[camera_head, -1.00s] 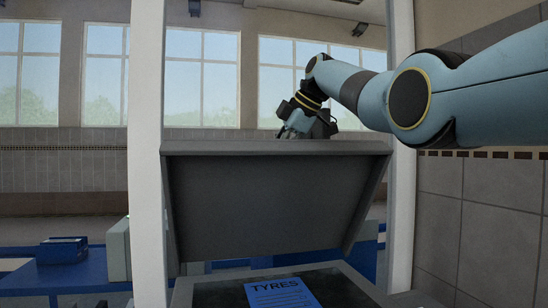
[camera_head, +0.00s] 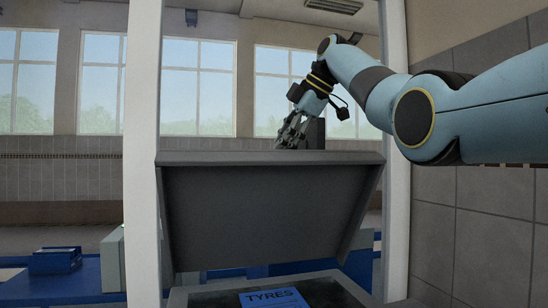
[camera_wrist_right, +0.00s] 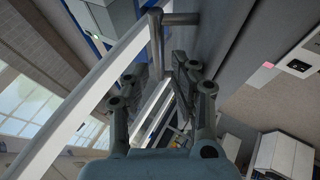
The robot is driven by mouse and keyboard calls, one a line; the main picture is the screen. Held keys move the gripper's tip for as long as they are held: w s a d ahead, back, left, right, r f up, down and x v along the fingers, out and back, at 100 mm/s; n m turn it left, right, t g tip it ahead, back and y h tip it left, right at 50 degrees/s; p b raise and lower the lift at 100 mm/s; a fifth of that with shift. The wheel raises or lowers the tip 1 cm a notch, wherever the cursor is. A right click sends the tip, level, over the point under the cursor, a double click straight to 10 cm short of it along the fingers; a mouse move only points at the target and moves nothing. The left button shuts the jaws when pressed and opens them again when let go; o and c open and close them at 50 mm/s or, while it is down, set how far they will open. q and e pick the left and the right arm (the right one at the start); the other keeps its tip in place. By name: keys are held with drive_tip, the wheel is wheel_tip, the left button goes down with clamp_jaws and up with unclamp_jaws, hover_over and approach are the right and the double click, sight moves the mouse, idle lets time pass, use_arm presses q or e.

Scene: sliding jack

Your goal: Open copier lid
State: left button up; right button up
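The copier lid (camera_head: 265,205) is a dark grey panel. It stands raised and tilted over the copier's glass bed (camera_head: 330,290), where a blue sheet marked TYRES (camera_head: 272,299) lies. My right gripper (camera_head: 290,134) is at the lid's upper edge, its fingers pointing down and left. I cannot tell whether it touches the lid. In the right wrist view the fingers (camera_wrist_right: 160,85) are spread apart with nothing clearly held between them. A grey bar with a bent end (camera_wrist_right: 157,38) shows just beyond the fingertips. My left gripper is in neither view.
A white post (camera_head: 143,150) stands left of the lid and another (camera_head: 396,200) right of it, below my right arm. A tiled wall (camera_head: 480,220) is close on the right. Blue tables (camera_head: 70,278) with a blue box (camera_head: 55,260) are behind at left.

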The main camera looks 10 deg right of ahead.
drive_tip(key=v, duration=0.6)
idle(0.4)
